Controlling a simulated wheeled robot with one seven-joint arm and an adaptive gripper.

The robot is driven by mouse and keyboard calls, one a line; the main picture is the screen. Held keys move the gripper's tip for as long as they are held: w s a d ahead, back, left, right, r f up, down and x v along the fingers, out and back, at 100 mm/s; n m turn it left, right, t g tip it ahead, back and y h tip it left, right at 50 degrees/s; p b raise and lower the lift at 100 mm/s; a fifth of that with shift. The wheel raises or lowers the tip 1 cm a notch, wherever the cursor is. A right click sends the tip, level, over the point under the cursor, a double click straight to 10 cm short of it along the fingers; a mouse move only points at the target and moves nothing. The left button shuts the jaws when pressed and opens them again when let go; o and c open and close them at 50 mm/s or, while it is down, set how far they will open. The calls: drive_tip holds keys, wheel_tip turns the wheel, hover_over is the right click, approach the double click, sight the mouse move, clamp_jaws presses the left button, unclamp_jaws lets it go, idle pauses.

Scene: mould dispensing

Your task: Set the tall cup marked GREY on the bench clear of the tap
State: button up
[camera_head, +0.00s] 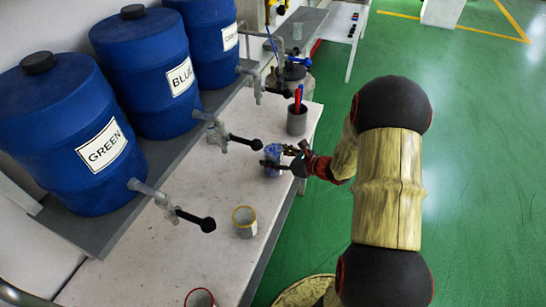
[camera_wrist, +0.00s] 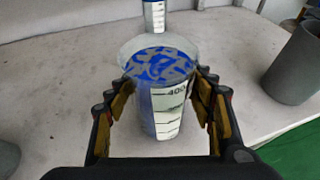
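A clear cup (camera_wrist: 158,70) with swirled blue and grey-white on top and a graduated label stands between the fingers of my gripper (camera_wrist: 165,105). The pads lie against its two sides. No GREY marking can be read on it. In the head view my gripper (camera_head: 283,155) reaches in from the right around this cup (camera_head: 272,158), near the bench's right edge. Whether its base touches the bench (camera_head: 185,225) is hard to tell. The nearest tap (camera_head: 235,140) is to its left, with its black handle close by.
Blue drums (camera_head: 80,130) stand on a raised shelf at left, with several taps over the bench. A grey pot (camera_head: 296,121) with tools is just beyond the cup. A yellow-rimmed cup (camera_head: 244,222) and a red-rimmed cup (camera_head: 199,299) stand nearer. Bare bench lies between.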

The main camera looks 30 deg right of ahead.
drive_tip(key=o, duration=0.4)
drive_tip(key=shift+r, duration=0.2)
drive_tip(key=p+v, duration=0.4)
drive_tip(key=v, duration=0.8)
drive_tip(key=shift+a, duration=0.1)
